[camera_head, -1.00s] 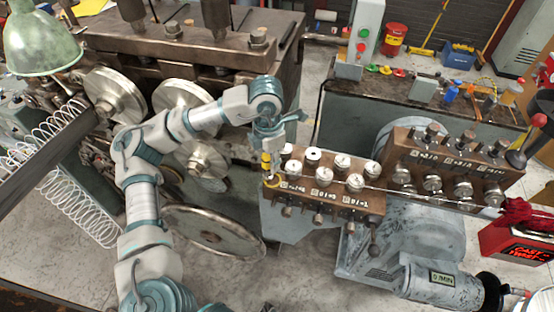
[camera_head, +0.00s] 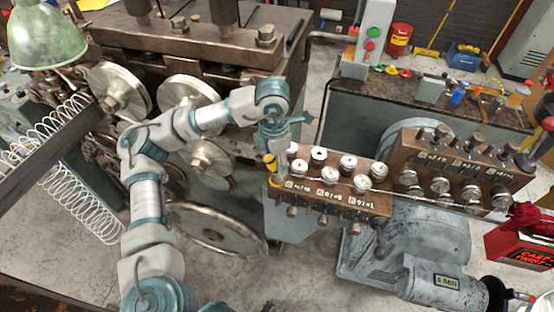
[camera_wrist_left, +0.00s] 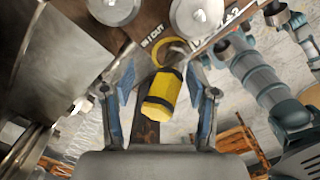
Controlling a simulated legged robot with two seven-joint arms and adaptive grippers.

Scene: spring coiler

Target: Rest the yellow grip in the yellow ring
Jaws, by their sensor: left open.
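The yellow grip (camera_wrist_left: 162,96), a short cylinder with dark bands at its ends, lies between the two spread blue-padded fingers of my left gripper (camera_wrist_left: 162,82) in the left wrist view, with gaps on both sides. Its far end meets or overlaps the yellow ring (camera_wrist_left: 168,45) at the block's edge; I cannot tell whether it sits inside. In the head view, the left gripper (camera_head: 270,149) is just above the grip (camera_head: 271,163), at the left end of the brown roller block. The ring is small and partly hidden there. My right gripper is not in view.
The brown block (camera_head: 330,200) carries several pale rollers and a wire, close beside the left gripper. A second roller block (camera_head: 452,165) stands to the right. Large metal wheels (camera_head: 212,230) and a white coil spring (camera_head: 85,205) are on the left.

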